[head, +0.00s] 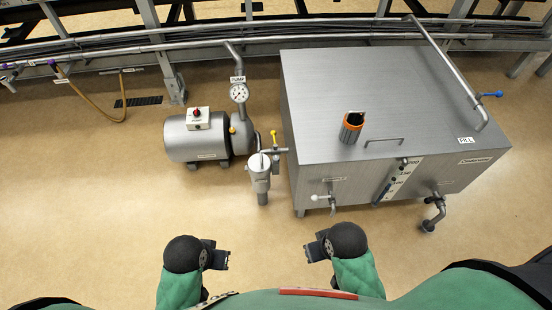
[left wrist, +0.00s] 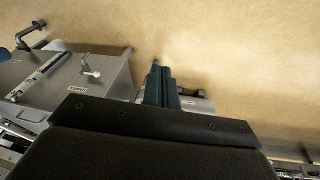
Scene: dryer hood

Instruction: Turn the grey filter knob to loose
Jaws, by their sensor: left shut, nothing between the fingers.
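The grey filter housing (head: 260,178) stands upright on the floor between the pump and the tank. Grey pipework and a small grey post (head: 262,152) are at its top; I cannot make out which way any knob is turned. My left gripper (head: 226,260) is in front of the filter, to its left and clear of it. It is shut and empty; its fingers also show in the left wrist view (left wrist: 160,80), partly covering a grey part (left wrist: 197,104) behind them. My right gripper (head: 308,253) is right of the filter, apart from it, its jaws too small to read.
A yellow valve handle (head: 273,137) rises beside the filter. The pump (head: 196,146) with its gauge (head: 239,93) is on the left. The large steel tank (head: 380,82) is on the right, with a white-handled tap (head: 322,198) protruding. The floor in front is clear.

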